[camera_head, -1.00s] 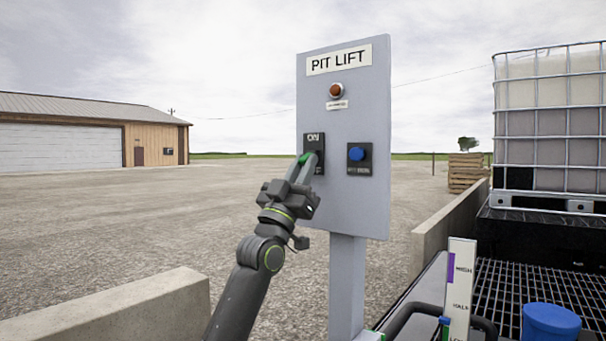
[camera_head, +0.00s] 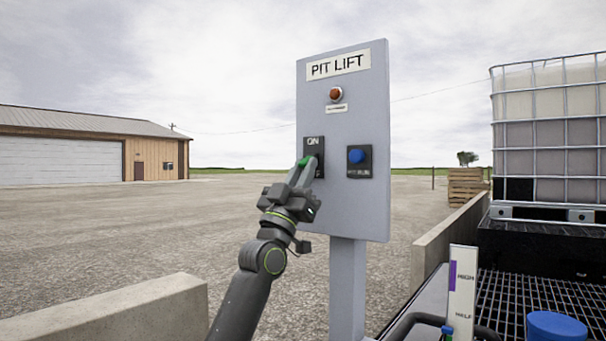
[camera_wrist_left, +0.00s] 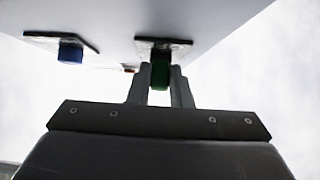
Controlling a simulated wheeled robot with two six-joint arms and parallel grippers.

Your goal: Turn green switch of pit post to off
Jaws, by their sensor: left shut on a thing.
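The grey PIT LIFT panel (camera_head: 346,210) stands on a post (camera_head: 346,290) in the middle of the head view. The green switch (camera_head: 304,160) is on a black plate (camera_head: 314,142) marked ON, at the panel's left side. My left gripper (camera_head: 306,170) is shut on the green switch. In the left wrist view the green switch (camera_wrist_left: 160,72) sits between the two fingers (camera_wrist_left: 160,90). The fingers hide much of the plate's lower part in the head view. My right gripper is not in view.
A blue knob (camera_head: 357,156) sits on the panel right of the switch, and a red lamp (camera_head: 336,94) above. A low concrete wall (camera_head: 125,315) is at lower left. A caged tank (camera_head: 550,130) and a black grating (camera_head: 545,300) are at right. Open gravel lies behind.

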